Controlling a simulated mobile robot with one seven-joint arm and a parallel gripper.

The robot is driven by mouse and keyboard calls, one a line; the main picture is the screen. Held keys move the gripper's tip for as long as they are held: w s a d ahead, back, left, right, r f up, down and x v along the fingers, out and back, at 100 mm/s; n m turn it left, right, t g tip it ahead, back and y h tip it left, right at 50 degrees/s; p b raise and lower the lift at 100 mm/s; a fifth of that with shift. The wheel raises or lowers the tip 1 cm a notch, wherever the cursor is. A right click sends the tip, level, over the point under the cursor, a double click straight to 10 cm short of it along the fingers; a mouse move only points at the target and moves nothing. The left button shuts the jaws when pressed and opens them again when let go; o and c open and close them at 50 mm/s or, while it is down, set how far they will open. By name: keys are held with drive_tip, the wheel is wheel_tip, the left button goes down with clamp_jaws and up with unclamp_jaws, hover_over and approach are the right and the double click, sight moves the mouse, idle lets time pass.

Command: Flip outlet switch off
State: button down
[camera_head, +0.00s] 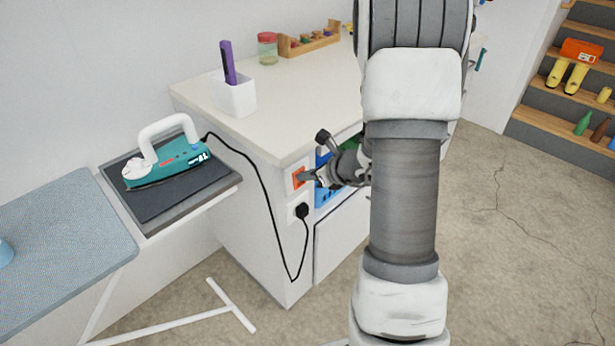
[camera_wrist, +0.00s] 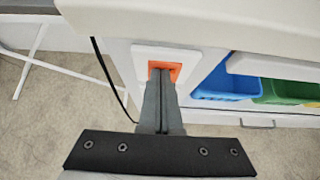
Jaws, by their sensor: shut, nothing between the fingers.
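The outlet switch is an orange rocker (camera_head: 299,177) in a white plate on the side of the white cabinet, below the counter top. In the wrist view the orange switch (camera_wrist: 174,69) sits in its white plate (camera_wrist: 142,54), partly hidden behind my fingertips. My gripper (camera_head: 311,175) is shut and empty, its tips at the switch. In the wrist view my two fingers (camera_wrist: 161,76) lie together over the orange. I cannot tell whether they touch it or which way the rocker is tilted.
A socket with a black plug (camera_head: 302,211) is just below the switch. Its black cord (camera_head: 268,200) runs to a teal iron (camera_head: 168,163). The counter top (camera_head: 290,105) overhangs close above my gripper. Blue (camera_wrist: 225,82) and green (camera_wrist: 278,91) bins are to the right.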

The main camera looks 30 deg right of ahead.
drive_tip(key=shift+r+p, duration=0.55)
drive_tip(key=shift+r, duration=0.25)
drive_tip(key=shift+s+d, duration=0.1)
